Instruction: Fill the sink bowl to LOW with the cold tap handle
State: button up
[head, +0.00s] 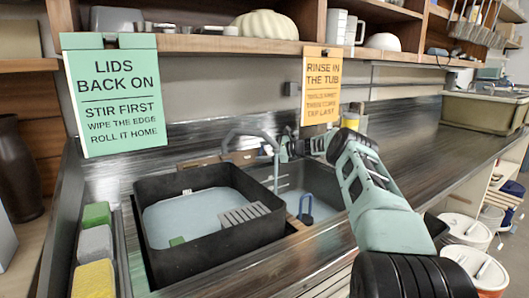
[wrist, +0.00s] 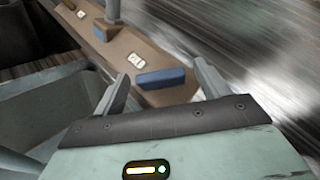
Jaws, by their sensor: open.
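The sink bowl (head: 330,180) is right of the black tub, with pale blue at its bottom that looks like water. Pale level marks (head: 283,182) show on its wall; their words are too small to read. The grey arched tap spout (head: 238,133) rises behind the tub and bowl. My gripper (head: 284,150) is at the tap. In the wrist view my gripper (wrist: 161,71) is open, and a blue tap handle (wrist: 162,78) lies between and just beyond its fingertips. A white label sits beside it on the brown tap deck (wrist: 130,70); I cannot read it.
The black tub (head: 215,238) holds pale liquid and a ribbed grey piece. Green, grey and yellow sponges (head: 94,280) are at the left. A green sign (head: 113,100) and an orange sign (head: 321,85) hang above.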

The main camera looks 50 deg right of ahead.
jog(key=b+v, duration=0.1)
jog(key=v, duration=1.6)
jog(key=shift+s+b, duration=0.15)
jog(key=shift+b, duration=0.2)
jog(key=shift+d, duration=0.1)
dwell(5.8)
